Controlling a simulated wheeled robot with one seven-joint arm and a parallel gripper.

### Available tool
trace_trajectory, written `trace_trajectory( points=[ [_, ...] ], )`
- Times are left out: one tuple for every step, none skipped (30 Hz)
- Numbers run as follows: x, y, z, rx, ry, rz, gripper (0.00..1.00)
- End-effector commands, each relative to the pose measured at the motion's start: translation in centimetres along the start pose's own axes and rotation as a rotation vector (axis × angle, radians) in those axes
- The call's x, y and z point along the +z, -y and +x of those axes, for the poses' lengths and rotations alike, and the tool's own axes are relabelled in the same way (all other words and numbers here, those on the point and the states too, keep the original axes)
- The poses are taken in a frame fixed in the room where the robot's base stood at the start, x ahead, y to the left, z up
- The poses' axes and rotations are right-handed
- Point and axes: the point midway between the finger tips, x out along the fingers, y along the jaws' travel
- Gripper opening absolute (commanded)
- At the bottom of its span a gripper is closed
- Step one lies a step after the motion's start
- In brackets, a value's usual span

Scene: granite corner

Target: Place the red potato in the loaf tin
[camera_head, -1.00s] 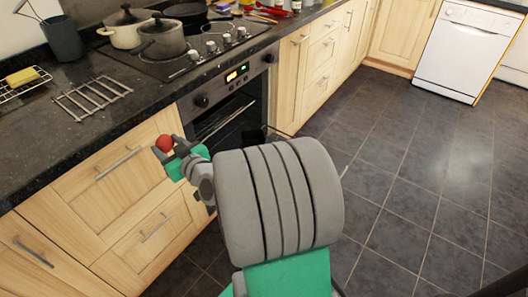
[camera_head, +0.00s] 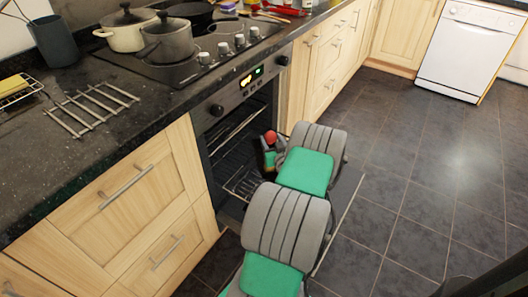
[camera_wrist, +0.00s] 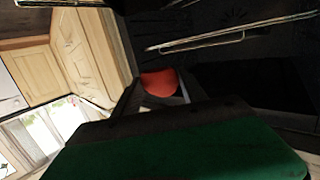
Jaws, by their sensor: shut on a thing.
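The red potato (camera_head: 270,136) is held at the tip of my gripper (camera_head: 270,147), in front of the open oven (camera_head: 238,128). In the wrist view the potato (camera_wrist: 159,83) shows between the dark fingers of my gripper (camera_wrist: 157,97), which is shut on it. The dark oven interior and a wire rack (camera_wrist: 205,42) lie beyond it. I cannot make out a loaf tin in either view; my arm and the dark oven hide part of this area.
The oven door is folded down under my arm, its edge (camera_head: 338,222) showing at right. A wire rack (camera_head: 243,184) shows low in the oven. Pots (camera_head: 167,42) stand on the hob above. A metal trivet (camera_head: 92,109) lies on the worktop. The tiled floor (camera_head: 420,170) at right is clear.

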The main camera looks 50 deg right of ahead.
Motion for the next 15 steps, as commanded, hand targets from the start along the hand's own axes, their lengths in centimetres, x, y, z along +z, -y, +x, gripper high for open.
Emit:
trace_trajectory(
  points=[
    [0.8,0.2,1.6,-0.005,0.000,-0.002,0.08],
    [1.0,0.1,2.5,-0.005,0.000,-0.002,0.08],
    [1.4,0.1,3.7,-0.006,0.000,-0.002,0.08],
    [1.6,0.1,4.7,-0.005,0.000,-0.002,0.08],
    [2.3,0.0,5.4,-0.005,0.001,-0.001,0.08],
    [3.4,0.0,6.3,-0.004,0.003,0.002,0.08],
    [3.9,0.0,6.9,-0.004,0.002,0.001,0.08],
    [4.4,-0.1,7.6,-0.004,0.001,0.001,0.08],
    [5.0,-0.1,8.3,-0.004,0.001,0.000,0.08],
    [5.3,-0.1,8.7,-0.004,0.001,0.000,0.08],
    [5.6,-0.1,9.1,-0.004,0.000,0.001,0.08],
    [5.8,-0.1,9.5,-0.004,0.000,0.000,0.08],
    [6.0,-0.1,9.7,-0.004,0.000,0.000,0.08],
    [6.2,-0.1,10.0,-0.005,0.000,-0.001,0.08],
    [6.8,0.0,10.5,-0.006,0.001,0.001,0.08]
  ],
)
